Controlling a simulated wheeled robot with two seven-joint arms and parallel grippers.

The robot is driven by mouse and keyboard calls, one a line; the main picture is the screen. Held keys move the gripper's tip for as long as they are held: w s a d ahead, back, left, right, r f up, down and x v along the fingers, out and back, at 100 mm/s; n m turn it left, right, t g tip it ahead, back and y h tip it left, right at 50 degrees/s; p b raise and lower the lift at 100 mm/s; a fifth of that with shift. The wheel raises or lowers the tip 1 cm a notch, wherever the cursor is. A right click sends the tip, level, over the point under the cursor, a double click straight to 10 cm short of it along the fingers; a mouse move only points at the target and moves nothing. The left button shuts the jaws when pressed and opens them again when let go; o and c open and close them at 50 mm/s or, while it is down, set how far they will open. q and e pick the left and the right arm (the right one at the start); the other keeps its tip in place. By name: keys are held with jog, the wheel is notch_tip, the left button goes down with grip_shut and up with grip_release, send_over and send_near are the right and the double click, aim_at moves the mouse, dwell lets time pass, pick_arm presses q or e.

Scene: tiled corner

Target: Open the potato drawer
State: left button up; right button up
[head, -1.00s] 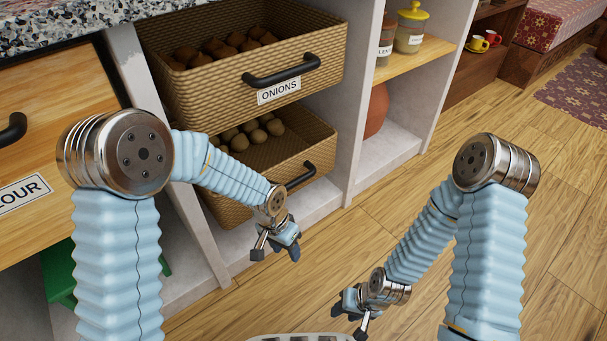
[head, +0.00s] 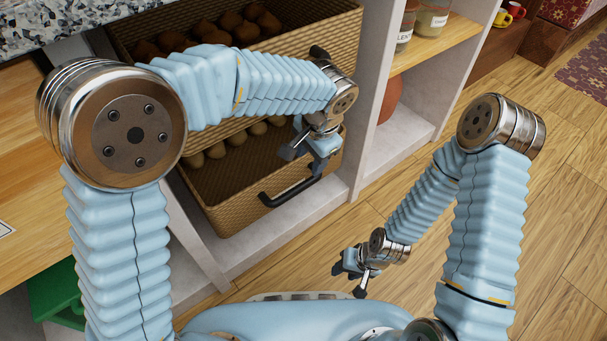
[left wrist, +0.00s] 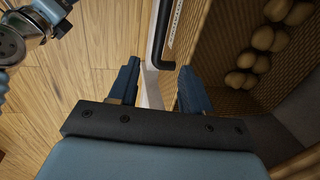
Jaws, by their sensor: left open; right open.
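The potato drawer (head: 228,200) is the lower wicker basket, standing partly out of the cabinet with potatoes (head: 215,150) toward its back. Its black bar handle (head: 290,192) is on the front. My left gripper (head: 308,160) is open and empty, above the right part of this drawer's front. My left arm hides part of both baskets. In the left wrist view, the open fingers (left wrist: 158,88) point toward a black handle (left wrist: 163,40), which lies beyond them and is not gripped. Potatoes (left wrist: 265,45) show at right. My right gripper (head: 355,275) is open and empty over the floor.
The upper wicker basket (head: 325,40) of onions also stands out, overhanging the lower one. A white cabinet upright (head: 375,100) is close right of my left gripper. Jars (head: 432,20) stand on a shelf. The wooden floor (head: 400,290) at right is clear.

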aim_at(303, 185)
pick_arm(q)
jog(key=f, duration=0.4)
jog(key=w+a+f+b, duration=0.1)
jog(key=f, duration=0.3)
jog(key=w+f+b, duration=0.1)
jog(key=f, duration=0.3)
jog(key=shift+a, duration=0.25)
grip_shut()
